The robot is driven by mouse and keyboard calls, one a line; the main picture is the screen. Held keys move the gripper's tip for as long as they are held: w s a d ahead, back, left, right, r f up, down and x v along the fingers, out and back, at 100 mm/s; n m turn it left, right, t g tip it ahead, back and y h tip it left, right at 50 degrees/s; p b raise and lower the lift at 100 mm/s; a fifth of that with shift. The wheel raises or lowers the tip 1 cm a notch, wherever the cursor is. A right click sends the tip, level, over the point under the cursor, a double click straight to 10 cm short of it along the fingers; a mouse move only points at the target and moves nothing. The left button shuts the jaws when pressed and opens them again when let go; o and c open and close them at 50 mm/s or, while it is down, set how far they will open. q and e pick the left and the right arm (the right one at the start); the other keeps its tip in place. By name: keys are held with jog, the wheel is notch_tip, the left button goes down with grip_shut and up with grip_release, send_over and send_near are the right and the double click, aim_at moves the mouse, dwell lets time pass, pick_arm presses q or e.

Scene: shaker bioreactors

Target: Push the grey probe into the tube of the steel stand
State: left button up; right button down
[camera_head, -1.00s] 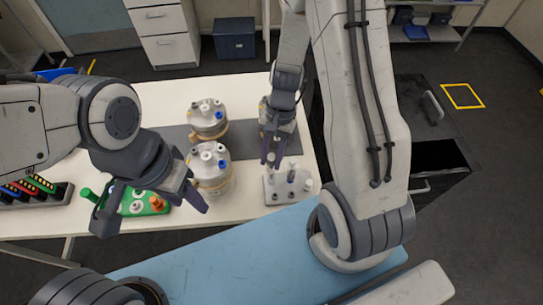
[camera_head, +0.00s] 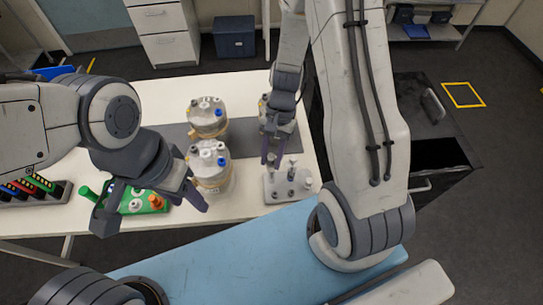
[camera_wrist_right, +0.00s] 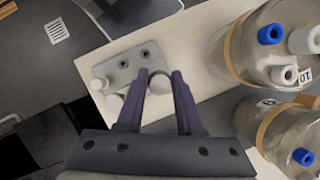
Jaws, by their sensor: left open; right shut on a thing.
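The steel stand (camera_head: 276,196), a light grey block with short posts and holes, is on the front right of the white table. It also shows in the right wrist view (camera_wrist_right: 128,62), with dark holes in its top. My right gripper (camera_head: 271,158) is over the stand's back left part, pointing down. It is shut on the grey probe (camera_wrist_right: 160,83), whose rounded pale end shows between the fingers. The fingers and stand hide the probe's lower end, so I cannot tell whether it is in the tube. My left gripper (camera_head: 154,208) is open and empty, left of the near vessel.
Two glass vessels (camera_head: 212,170) (camera_head: 207,118) with ported lids stand left of the stand; another is partly hidden behind my right gripper. A green holder (camera_head: 135,201) and a rack of coloured items (camera_head: 32,190) lie at left. A blue surface (camera_head: 220,255) is in front.

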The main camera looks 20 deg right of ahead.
jog(key=shift+f+b, duration=0.45)
jog(key=shift+f, duration=0.15)
dwell(0.3)
jog(key=shift+c, duration=2.3)
grip_release()
jog(key=b+v, duration=0.1)
jog(key=v, duration=0.9)
jog(key=shift+r, duration=0.3)
jog(key=s+a+r+n+t+h+b, duration=0.1)
jog(key=s+a+r+n, duration=0.2)
jog(key=s+a+n, duration=0.3)
jog(key=s+a+r+n+t+h, duration=0.1)
jog(key=s+a+r+n+t, duration=0.1)
jog(key=s+a+n, duration=0.5)
jog(key=s+r+n, duration=0.1)
jog(key=s+n, duration=0.1)
jog(key=n, duration=0.1)
jog(key=shift+s+a+b, duration=0.25)
jog(key=shift+a+b, duration=0.05)
jog(key=shift+b, duration=0.05)
